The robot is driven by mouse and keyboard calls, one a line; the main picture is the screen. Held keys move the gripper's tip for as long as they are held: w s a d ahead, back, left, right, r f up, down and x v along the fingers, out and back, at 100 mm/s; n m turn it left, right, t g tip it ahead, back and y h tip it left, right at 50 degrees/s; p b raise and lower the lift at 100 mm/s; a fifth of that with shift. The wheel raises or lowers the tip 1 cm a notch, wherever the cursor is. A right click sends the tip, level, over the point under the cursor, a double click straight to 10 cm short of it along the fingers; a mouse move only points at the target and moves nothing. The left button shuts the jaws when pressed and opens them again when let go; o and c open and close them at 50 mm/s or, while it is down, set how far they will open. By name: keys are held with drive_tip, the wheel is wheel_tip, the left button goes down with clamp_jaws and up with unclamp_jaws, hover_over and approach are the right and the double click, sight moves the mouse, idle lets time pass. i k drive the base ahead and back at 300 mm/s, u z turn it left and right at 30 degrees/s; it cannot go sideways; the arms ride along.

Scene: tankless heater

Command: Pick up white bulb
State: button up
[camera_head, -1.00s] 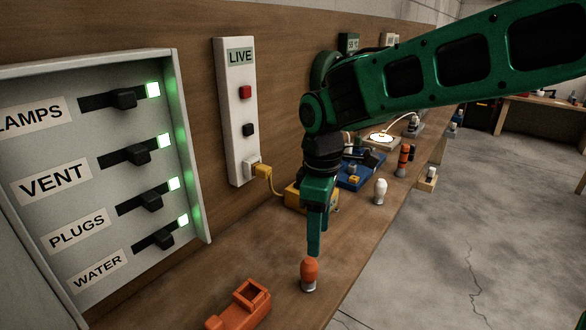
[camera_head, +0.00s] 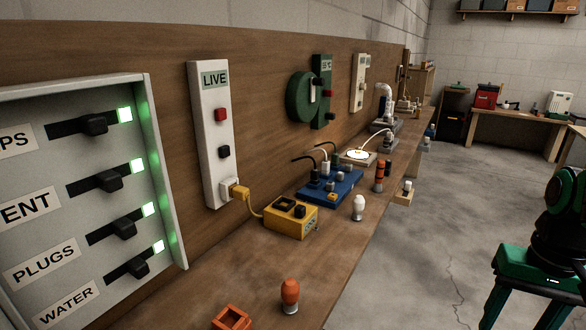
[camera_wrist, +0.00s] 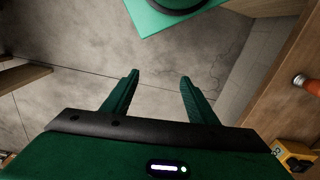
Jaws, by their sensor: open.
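The white bulb (camera_head: 358,207) stands upright on the wooden bench in the head view, right of the yellow box. It has a pale round top and a grey base. I cannot see it in the wrist view. My gripper (camera_wrist: 159,76) is open and empty, its two green fingers spread over the bare concrete floor. In the head view my gripper (camera_head: 522,312) is at the lower right, off the bench and well apart from the white bulb; its fingertips are cut off by the frame's bottom edge.
An orange bulb (camera_head: 290,296) stands nearer on the bench, and shows in the wrist view (camera_wrist: 305,82). The yellow box (camera_head: 292,218), a blue board (camera_head: 330,188) and a dark-and-orange cylinder (camera_head: 380,177) stand near the white bulb. An orange holder (camera_head: 232,318) is in front.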

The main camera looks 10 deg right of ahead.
sight(358, 200)
drive_tip(key=k, duration=0.55)
drive_tip(key=z, duration=0.7)
drive_tip(key=i, duration=1.7)
drive_tip(key=u, duration=0.55)
